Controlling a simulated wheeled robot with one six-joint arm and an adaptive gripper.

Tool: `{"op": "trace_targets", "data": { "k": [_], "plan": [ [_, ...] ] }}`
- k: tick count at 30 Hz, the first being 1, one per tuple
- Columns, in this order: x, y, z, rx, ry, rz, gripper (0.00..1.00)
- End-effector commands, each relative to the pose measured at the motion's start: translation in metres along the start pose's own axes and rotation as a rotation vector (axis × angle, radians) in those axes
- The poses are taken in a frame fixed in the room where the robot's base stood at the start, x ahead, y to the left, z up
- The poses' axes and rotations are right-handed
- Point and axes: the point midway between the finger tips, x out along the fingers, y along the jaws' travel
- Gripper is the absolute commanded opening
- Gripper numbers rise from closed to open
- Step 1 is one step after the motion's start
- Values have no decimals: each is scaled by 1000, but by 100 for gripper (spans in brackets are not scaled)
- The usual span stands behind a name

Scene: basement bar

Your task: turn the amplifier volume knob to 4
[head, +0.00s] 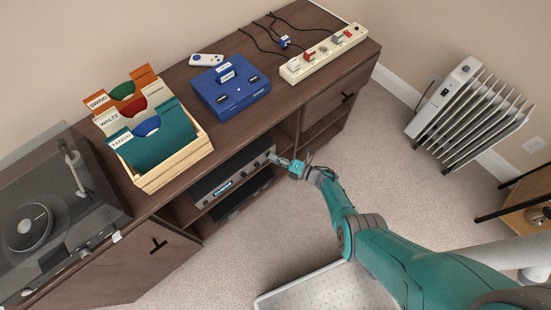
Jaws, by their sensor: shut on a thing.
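The amplifier (222,186) is a silver-fronted unit with a small lit blue display, inside an open shelf of the brown cabinet. My gripper (277,159) is at the right end of its front panel, shut on the volume knob there. The fingers cover the knob, so its pointer and any numbers around it cannot be made out. A small round control shows on the panel left of my gripper.
On the cabinet top (185,75) are a turntable (50,215), a record crate (175,176), a blue console (231,88) and a power strip (325,55). A radiator (470,115) stands at the right.

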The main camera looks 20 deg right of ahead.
Motion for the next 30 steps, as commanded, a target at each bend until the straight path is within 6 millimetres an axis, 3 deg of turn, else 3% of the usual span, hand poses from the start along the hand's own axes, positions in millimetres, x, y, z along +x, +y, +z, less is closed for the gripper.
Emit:
{"op": "trace_targets", "data": {
  "k": [3,4,6,20,30],
  "plan": [
    [0,0,0,-1,-1,-1,0],
    [0,0,0,-1,-1,-1,34],
    [0,0,0,-1,-1,-1,51],
    [-10,-1,0,-1,-2,0,52],
    [-69,-1,1,-2,-6,-1,52]
  ]
}}
